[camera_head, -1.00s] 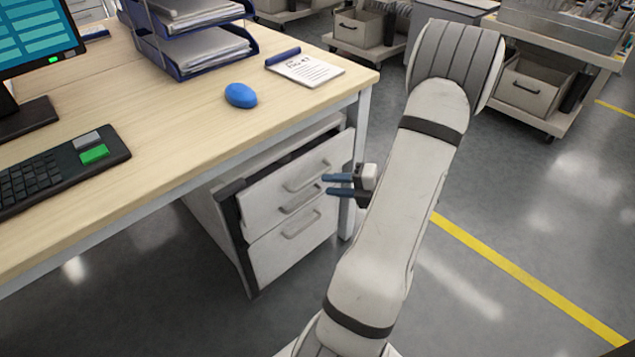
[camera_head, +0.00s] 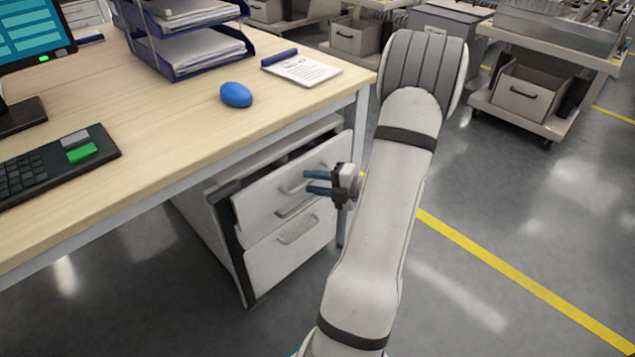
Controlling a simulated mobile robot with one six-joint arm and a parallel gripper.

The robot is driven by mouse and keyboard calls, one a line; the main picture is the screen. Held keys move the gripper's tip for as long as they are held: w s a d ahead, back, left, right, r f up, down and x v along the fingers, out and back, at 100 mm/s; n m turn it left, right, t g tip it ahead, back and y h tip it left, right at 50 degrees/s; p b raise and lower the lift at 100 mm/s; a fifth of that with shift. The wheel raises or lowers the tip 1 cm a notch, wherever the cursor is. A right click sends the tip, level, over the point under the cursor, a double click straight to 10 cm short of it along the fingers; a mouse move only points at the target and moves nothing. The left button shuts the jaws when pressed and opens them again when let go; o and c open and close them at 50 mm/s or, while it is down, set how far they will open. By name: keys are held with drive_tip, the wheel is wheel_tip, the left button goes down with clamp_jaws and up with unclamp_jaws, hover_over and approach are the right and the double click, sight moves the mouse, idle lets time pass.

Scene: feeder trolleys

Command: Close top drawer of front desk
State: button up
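The front desk (camera_head: 190,120) has a grey-white drawer cabinet under its right end. The top drawer (camera_head: 262,200) stands partly pulled out, with a dark gap visible behind the upper edge of its front. A lower drawer front (camera_head: 275,262) with its own handle (camera_head: 297,230) sits beneath it. My gripper (camera_head: 308,182) has two blue fingers with a gap between them and nothing visible in it. It is in front of the top drawer, with the fingertips overlapping the right part of its front near the handle. Whether the fingers touch the drawer or handle cannot be told.
On the desk are a blue mouse (camera_head: 236,95), a keyboard (camera_head: 45,170), a notepad (camera_head: 303,70) and blue paper trays (camera_head: 180,70). A desk leg (camera_head: 357,130) stands close behind my gripper. Trolleys (camera_head: 545,105) stand at the back right. The floor to the right is clear.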

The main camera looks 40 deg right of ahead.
drive_tip(key=shift+c, duration=0.3)
clamp_jaws()
drive_tip(key=shift+w+r+p, duration=0.15)
drive_tip(key=shift+w+p, duration=0.2)
drive_tip(key=shift+p, duration=0.05)
drive_tip(key=w+p, duration=0.2)
drive_tip(key=w, duration=0.1)
drive_tip(key=shift+w+a, duration=0.15)
drive_tip(key=shift+w, duration=0.15)
